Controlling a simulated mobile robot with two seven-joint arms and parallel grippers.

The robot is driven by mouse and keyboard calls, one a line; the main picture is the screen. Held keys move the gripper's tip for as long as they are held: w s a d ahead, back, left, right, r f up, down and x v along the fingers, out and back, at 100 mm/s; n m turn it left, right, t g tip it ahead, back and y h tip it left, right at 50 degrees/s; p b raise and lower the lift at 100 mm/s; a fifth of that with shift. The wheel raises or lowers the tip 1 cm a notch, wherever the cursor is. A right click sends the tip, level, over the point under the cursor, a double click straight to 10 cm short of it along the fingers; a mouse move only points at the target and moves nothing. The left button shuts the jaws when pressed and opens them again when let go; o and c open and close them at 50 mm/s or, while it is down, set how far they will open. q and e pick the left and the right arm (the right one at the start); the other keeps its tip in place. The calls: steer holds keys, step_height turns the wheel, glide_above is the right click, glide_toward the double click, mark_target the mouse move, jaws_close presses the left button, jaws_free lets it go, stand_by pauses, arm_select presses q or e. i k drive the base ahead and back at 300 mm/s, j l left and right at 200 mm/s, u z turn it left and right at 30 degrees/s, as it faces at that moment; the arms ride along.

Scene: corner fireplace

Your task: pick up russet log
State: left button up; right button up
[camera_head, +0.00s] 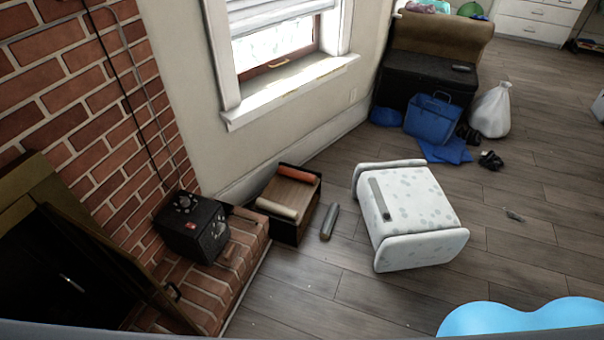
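A russet log (297,174) lies across the far top edge of a dark-framed wooden box (287,232) on the floor beside the brick hearth. A cream log (277,208) lies across the near top edge of the same box. A grey-brown log (329,222) lies on the floor just right of the box, apart from it. Neither of my grippers is in view.
A black box (192,228) sits on the brick hearth (240,256). A white spotted cabinet (415,206) lies right of the logs. A light-blue curved surface (520,318) fills the lower right. The floor (310,290) in front of the wooden box is clear.

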mark_target(301, 176)
steer(key=i+z, duration=0.25)
steer(key=i, duration=0.25)
steer(key=i+z, duration=0.2)
steer(key=i, duration=0.3)
steer(key=i+z, duration=0.25)
steer(key=i, duration=0.25)
steer(key=i+j+z, duration=0.2)
steer(key=i, duration=0.3)
